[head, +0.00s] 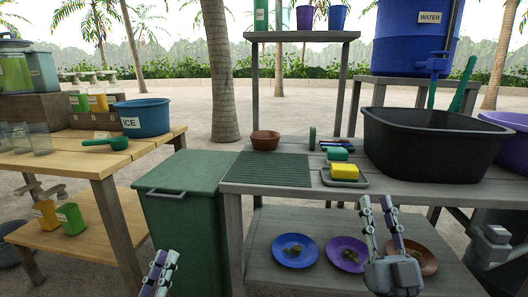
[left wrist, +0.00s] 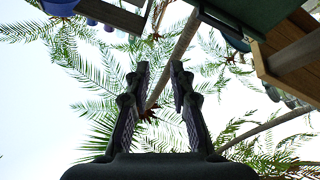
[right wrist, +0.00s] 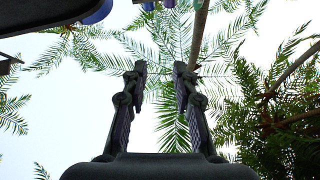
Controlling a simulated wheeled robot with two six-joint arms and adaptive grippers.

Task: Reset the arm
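My left gripper (head: 160,270) is at the bottom edge of the head view, in front of the green bin, with only its fingers in the picture. In the left wrist view its two fingers (left wrist: 158,85) stand apart with nothing between them. My right gripper (head: 378,208) points up in front of the right-hand table, its fingers apart and empty. The right wrist view shows the same open fingers (right wrist: 160,85) with palm leaves and sky beyond. Neither gripper touches an object.
A green bin (head: 180,215) stands between the wooden table (head: 90,158) and the grey table (head: 232,189). The grey table holds a clay bowl (head: 265,140), a yellow sponge (head: 344,171) and a black basin (head: 430,145). Plates, including a blue one (head: 295,243), lie on its lower shelf.

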